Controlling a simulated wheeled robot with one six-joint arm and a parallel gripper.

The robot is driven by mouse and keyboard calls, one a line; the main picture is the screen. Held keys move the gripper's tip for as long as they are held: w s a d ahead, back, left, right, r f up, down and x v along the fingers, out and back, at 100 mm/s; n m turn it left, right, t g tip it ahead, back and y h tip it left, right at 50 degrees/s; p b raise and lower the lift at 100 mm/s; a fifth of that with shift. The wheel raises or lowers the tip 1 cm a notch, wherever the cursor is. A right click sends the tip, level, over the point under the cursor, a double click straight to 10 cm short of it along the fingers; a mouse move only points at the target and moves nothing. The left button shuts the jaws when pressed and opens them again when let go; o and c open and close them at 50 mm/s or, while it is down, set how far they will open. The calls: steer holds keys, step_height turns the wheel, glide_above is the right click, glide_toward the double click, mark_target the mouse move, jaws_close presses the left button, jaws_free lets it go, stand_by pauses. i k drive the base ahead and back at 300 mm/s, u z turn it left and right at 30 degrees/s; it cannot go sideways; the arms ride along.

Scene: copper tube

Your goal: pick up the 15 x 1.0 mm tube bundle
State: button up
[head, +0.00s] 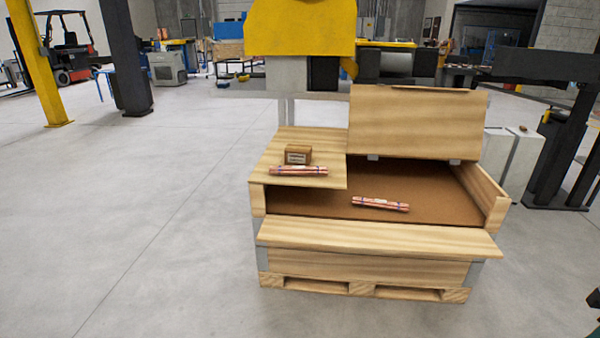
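Two copper tube bundles show in the head view, and I cannot read a size on either. One bundle (298,170) lies on the wooden top board at the left of the crate, in front of a small brown box with a white label (298,155). The other bundle (380,204) lies lower, on the brown floor inside the open part of the crate. Both have dark bands and a pale label.
The wooden pallet crate (366,268) has a front flap (380,238) folded outward and a raised lid board (415,122) at the back right. Dark machinery (560,130) stands to the right. A yellow post (42,65) and a dark column (122,60) stand left. The grey floor at left is clear.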

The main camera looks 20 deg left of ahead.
mark_target(294, 170)
steer(key=u, duration=0.3)
steer(key=i, duration=0.45)
steer(key=u, duration=0.8)
steer(key=i, duration=1.9)
steer(key=z, duration=0.65)
steer(key=i, duration=0.3)
steer(key=z, duration=0.2)
